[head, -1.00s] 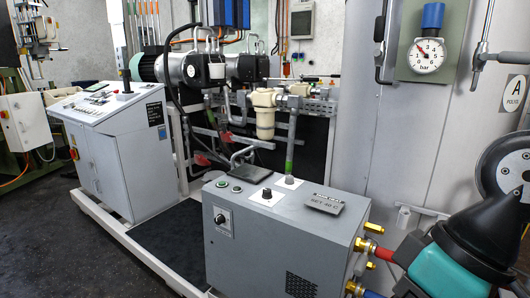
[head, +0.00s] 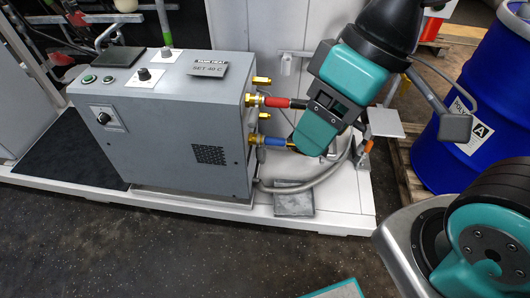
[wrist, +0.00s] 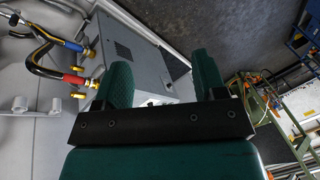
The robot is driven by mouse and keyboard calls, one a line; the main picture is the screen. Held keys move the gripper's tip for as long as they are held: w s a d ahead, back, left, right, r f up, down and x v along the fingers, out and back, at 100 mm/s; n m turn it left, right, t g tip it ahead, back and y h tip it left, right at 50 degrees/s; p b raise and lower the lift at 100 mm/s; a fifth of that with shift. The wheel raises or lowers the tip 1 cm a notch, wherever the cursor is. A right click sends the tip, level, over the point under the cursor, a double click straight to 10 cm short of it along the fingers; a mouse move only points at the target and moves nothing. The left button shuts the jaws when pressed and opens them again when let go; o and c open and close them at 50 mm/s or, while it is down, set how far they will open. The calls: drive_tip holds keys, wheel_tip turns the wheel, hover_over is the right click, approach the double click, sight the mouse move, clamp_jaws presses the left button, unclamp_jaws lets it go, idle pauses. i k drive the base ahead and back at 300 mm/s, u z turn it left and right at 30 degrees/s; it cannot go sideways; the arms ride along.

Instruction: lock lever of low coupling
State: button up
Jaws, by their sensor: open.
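The low coupling is a blue sleeve (head: 274,141) with brass ends on the right side of the grey temperature unit (head: 180,125). It also shows in the wrist view (wrist: 73,46) at the upper left, with a dark hose behind it. I cannot make out its lever clearly. A red coupling (head: 284,102) sits above it in the head view. My gripper (head: 312,135) has teal fingers and appears at the right of the couplings, partly covering the hoses. In the wrist view the fingers (wrist: 163,82) are apart with nothing between them; the couplings lie to their left.
Unconnected brass stubs (head: 262,80) stick out near the couplings. A grey hose (head: 310,183) curves along the white base frame. A blue drum (head: 490,105) stands on a pallet at the right. Dark floor (head: 150,245) in front is clear.

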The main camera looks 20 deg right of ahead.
sight(258, 149)
drive_tip(key=k, duration=1.3)
drive_tip(key=z, duration=0.6)
drive_tip(key=i, duration=1.55)
drive_tip(key=u, duration=0.45)
